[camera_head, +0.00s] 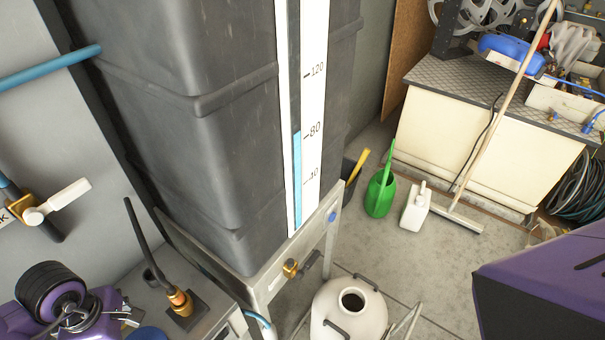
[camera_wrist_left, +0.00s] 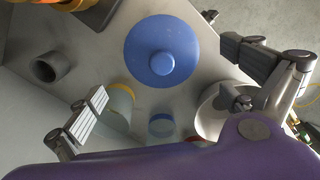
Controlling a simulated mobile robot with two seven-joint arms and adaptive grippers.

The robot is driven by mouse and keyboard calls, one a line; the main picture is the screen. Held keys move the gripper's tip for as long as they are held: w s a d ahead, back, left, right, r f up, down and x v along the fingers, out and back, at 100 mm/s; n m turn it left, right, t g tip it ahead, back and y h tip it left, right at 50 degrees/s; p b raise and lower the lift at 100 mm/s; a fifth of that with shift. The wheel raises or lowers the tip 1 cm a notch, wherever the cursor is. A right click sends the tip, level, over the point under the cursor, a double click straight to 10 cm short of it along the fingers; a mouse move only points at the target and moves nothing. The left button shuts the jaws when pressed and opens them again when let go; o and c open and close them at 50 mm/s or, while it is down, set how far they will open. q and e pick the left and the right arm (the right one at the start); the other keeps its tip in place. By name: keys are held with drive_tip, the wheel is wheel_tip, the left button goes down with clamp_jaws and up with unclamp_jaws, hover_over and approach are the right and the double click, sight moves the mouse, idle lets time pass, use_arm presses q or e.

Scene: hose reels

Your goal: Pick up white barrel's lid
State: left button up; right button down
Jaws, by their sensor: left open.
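A round blue lid (camera_wrist_left: 162,45) with a raised central knob (camera_wrist_left: 161,64) lies on a grey surface in the left wrist view. My left gripper (camera_wrist_left: 167,87) is open and empty, its fingers on either side of the lid in that view. I cannot tell the height between them. In the head view my purple left gripper (camera_head: 108,308) is at the lower left. A blue edge (camera_head: 149,333), perhaps the same lid, shows beside it. The white barrel (camera_head: 362,309) stands on the floor at bottom centre, with its round mouth (camera_head: 352,301) uncovered. My right gripper is out of view.
Near the lid are a grey cup (camera_wrist_left: 50,67), a yellow-rimmed jar (camera_wrist_left: 119,104) and a small blue-rimmed jar (camera_wrist_left: 162,126).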

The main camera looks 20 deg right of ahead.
use_arm(q)
drive_tip(key=f, duration=0.5)
drive_tip(key=shift+s+d+f+p, duration=0.1)
drive_tip(key=shift+d+f+p, duration=0.15)
drive_tip(key=shift+f+p, duration=0.1)
drive_tip(key=c, duration=1.1)
